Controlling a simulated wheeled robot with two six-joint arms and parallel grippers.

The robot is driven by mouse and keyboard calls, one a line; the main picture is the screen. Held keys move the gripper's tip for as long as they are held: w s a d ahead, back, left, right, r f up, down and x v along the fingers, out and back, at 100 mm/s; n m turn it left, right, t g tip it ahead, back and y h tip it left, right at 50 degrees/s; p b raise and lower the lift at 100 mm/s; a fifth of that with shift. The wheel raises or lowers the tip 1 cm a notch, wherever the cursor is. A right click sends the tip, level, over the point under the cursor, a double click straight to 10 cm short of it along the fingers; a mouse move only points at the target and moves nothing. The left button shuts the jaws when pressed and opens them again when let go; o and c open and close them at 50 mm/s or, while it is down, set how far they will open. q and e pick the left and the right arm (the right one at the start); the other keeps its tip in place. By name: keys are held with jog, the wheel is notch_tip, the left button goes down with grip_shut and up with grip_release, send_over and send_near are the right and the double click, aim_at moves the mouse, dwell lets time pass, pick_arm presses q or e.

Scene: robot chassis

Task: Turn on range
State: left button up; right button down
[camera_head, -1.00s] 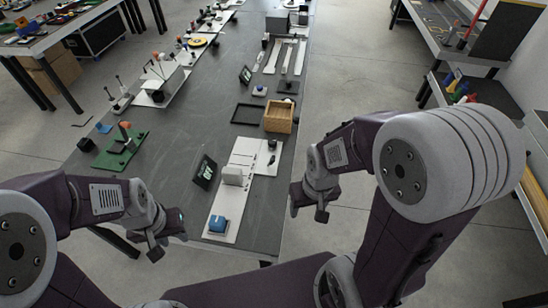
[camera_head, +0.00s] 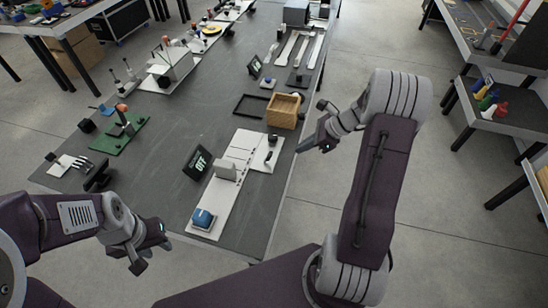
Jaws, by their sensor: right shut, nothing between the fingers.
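A dark display panel (camera_head: 198,163) reading OFF stands on the dark table beside a long white board. The white board (camera_head: 216,203) carries a blue block (camera_head: 204,217) at its near end and a pale upright block (camera_head: 226,170) farther up. A smaller white plate (camera_head: 266,154) with a small black handle (camera_head: 271,142) adjoins its right side. I cannot tell which of these is the range. My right gripper (camera_head: 305,148) is shut and empty, above the table's right edge, right of the small plate and apart from it. My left gripper (camera_head: 152,257) is open and empty, off the table's near edge.
A wooden box (camera_head: 284,110) and a black tray frame (camera_head: 253,105) lie beyond the boards. A green board (camera_head: 118,140) with a dark-and-orange part is at left. More fixtures line the table farther back. Bare table lies left of the display.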

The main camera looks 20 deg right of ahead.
aim_at(269, 156)
pick_arm(q)
jog(key=shift+s+a+f, duration=0.1)
jog(key=shift+a+f, duration=0.1)
jog(key=shift+a, duration=0.15)
pick_arm(e)
jog(key=shift+s+d+f+m, duration=0.3)
jog(key=shift+s+d+f, duration=0.15)
jog(key=shift+s+d, duration=0.25)
pick_arm(q)
jog(key=shift+d, duration=0.1)
pick_arm(e)
jog(key=shift+d, duration=0.1)
jog(key=b+x, duration=0.1)
jog(key=x, duration=0.9)
jog(key=shift+w+f, duration=0.1)
jog(key=shift+f, duration=0.1)
pick_arm(q)
jog(key=shift+f+p, duration=0.1)
jog(key=shift+p, duration=0.25)
pick_arm(e)
jog(key=shift+w+a+r, duration=0.5)
jog(key=shift+w+a, duration=0.05)
jog(key=shift+a, duration=0.15)
jog(key=shift+w+a+r, duration=0.5)
jog(key=shift+w+a, duration=0.05)
jog(key=shift+a, duration=0.2)
